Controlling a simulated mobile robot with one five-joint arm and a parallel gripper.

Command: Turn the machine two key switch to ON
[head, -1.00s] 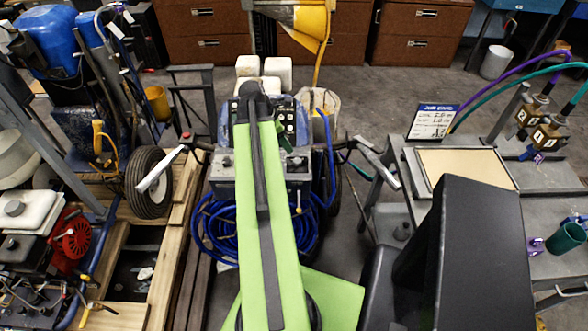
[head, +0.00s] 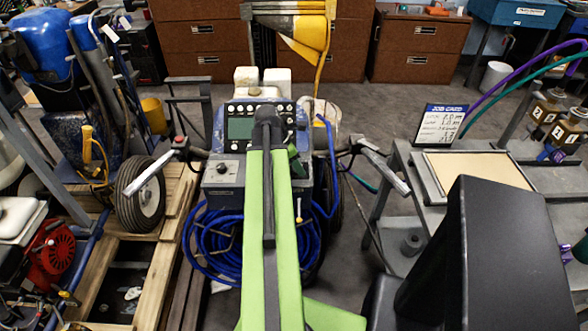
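A line striper with a control panel (head: 240,127) stands in the middle of the head view. The panel has a dark display and several round knobs or buttons. Below it is a grey box (head: 222,172) with a small dark round fitting on its face; I cannot tell whether this is the key switch or how it is set. My green arm reaches forward over the machine and covers the right part of the panel and box. My gripper (head: 267,113) is at the arm's dark far end, in front of the panel. Its fingers cannot be made out.
A blue hose coil (head: 215,240) hangs below the box. Handlebars (head: 150,176) stick out on both sides. Another machine with a wheel (head: 141,195) stands left on wooden pallets. A grey bench (head: 405,262) with a job card (head: 440,124) and valves tagged 1 and 2 is at right.

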